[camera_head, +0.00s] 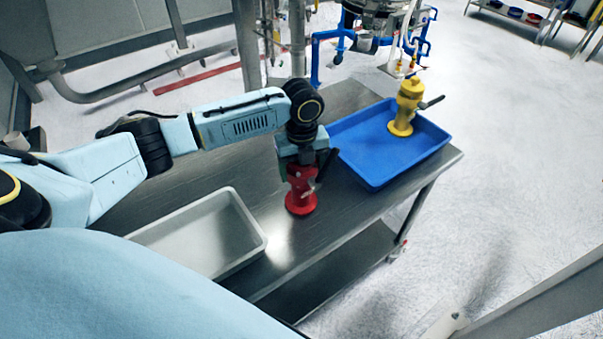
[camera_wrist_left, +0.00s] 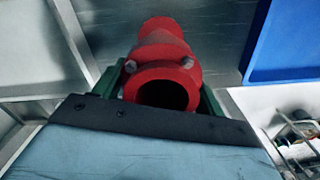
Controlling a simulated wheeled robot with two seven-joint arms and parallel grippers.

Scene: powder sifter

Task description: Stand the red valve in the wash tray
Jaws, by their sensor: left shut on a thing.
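The red valve (camera_head: 300,195) is upright between the trays, its base flange on or just above the metal table; I cannot tell which. My left gripper (camera_head: 300,168) comes down from above and is shut on its upper part. In the left wrist view the red valve (camera_wrist_left: 165,60) shows its round open end between the green fingers of the left gripper (camera_wrist_left: 162,95). A white tray (camera_head: 262,240) lies left of the valve and looks empty. A blue tray (camera_head: 372,178) lies to the right of it. Neither tray is marked as the wash tray. My right gripper is not in view.
A yellow valve (camera_head: 406,108) with a dark handle stands in the blue tray's far right part. The metal table (camera_head: 340,212) is bare around the red valve. Blue pipework (camera_head: 318,55) stands behind the table.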

